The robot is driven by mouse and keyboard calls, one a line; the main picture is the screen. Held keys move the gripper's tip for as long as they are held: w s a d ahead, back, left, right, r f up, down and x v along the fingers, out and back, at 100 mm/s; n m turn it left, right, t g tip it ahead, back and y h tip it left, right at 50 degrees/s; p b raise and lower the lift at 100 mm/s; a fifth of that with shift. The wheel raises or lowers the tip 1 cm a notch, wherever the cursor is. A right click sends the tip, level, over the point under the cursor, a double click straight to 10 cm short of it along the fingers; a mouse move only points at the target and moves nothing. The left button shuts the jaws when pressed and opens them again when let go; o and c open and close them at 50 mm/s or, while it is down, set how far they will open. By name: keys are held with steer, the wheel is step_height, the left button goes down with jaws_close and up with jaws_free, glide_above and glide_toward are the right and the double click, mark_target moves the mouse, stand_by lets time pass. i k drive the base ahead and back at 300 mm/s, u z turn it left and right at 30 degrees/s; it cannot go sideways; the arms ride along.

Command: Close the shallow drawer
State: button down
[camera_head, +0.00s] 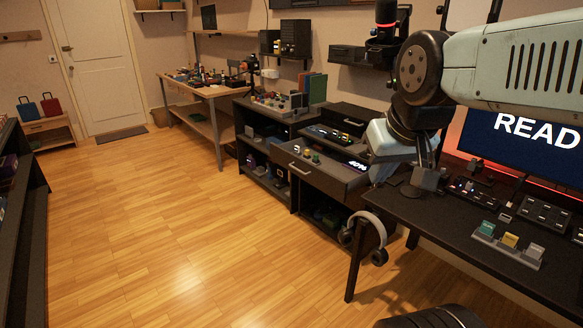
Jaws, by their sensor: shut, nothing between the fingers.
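The shallow drawer (318,182) is at the centre right, a dark drawer front with a pale bar handle (300,172). It appears to stand out from the dark cabinet behind it, but how far is hard to judge. Knobs and a lit display (357,164) show just above its front. My gripper (427,180) hangs to the right of the drawer, near the left edge of the desk, with its fingers shut and empty. It appears apart from the drawer and the handle. My wrist covers part of the area behind the drawer's right end.
The dark desk (450,224) at the right holds a monitor (530,125), button panels and a row of coloured blocks. Headphones (366,236) hang at its left edge. A chair back (435,318) is at the bottom. The wooden floor (190,230) left of the drawer is clear.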

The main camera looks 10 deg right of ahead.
mark_target(339, 181)
steer(key=u, duration=0.45)
steer(key=i, duration=1.55)
steer(key=z, duration=0.55)
steer(key=k, duration=0.7)
steer(key=z, duration=0.25)
steer(key=i, duration=0.75)
steer(key=u, duration=0.15)
